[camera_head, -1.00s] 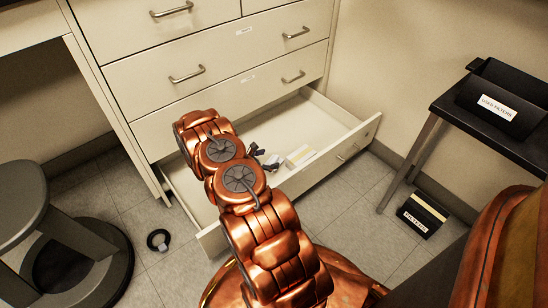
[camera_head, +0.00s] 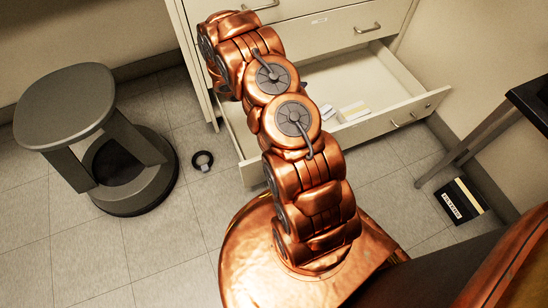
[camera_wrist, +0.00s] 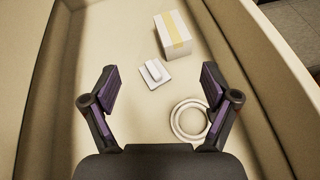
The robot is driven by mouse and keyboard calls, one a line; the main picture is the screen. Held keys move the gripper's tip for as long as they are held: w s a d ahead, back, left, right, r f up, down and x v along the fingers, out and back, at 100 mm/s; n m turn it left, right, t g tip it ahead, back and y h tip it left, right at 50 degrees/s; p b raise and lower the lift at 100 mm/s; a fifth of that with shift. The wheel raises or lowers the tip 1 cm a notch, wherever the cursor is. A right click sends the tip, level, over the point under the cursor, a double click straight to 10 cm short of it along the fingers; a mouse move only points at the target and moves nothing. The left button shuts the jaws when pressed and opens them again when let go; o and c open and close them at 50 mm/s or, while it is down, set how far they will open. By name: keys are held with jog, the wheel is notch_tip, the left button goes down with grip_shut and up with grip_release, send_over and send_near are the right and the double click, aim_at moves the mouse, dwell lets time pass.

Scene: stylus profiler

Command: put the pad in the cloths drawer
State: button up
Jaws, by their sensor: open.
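The bottom drawer (camera_head: 375,128) of the cream cabinet is pulled out; I cannot read its label. In the wrist view my gripper (camera_wrist: 160,82) is open and empty, pointing down into a drawer interior (camera_wrist: 110,30). A small flat white square with a raised block on top (camera_wrist: 155,72), which looks like the pad, lies on the drawer floor. It appears between and a little beyond the fingertips, apart from them. In the head view my arm hides the gripper and part of the drawer.
A white box with a yellow band (camera_wrist: 172,35) and a white ring (camera_wrist: 189,120) also lie in the drawer. A grey stool (camera_head: 95,135) stands left, with a dark ring (camera_head: 202,161) on the floor. A labelled black box (camera_head: 459,201) sits below the dark table (camera_head: 530,105) at right.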

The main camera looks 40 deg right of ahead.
jog(key=s+a+r+m+g+y, duration=0.1)
jog(key=s+a+r+m+y, duration=0.1)
jog(key=s+a+r+m, duration=0.5)
jog(key=s+a+r+y, duration=0.25)
jog(key=a+r, duration=0.35)
jog(key=r, duration=0.6)
jog(key=s+a+r+m+t+y, duration=0.1)
jog(key=s+a+r+y, duration=0.3)
jog(key=s+a, duration=0.4)
jog(key=s+a+r+m+t+y, duration=0.1)
jog(key=s+a+r+m+y, duration=0.2)
jog(key=s+a, duration=0.5)
jog(key=a+r+y, duration=0.1)
jog(key=a+r, duration=0.1)
jog(key=a, duration=0.5)
jog(key=shift+s+a+m+t, duration=0.2)
jog(key=shift+m+t, duration=0.1)
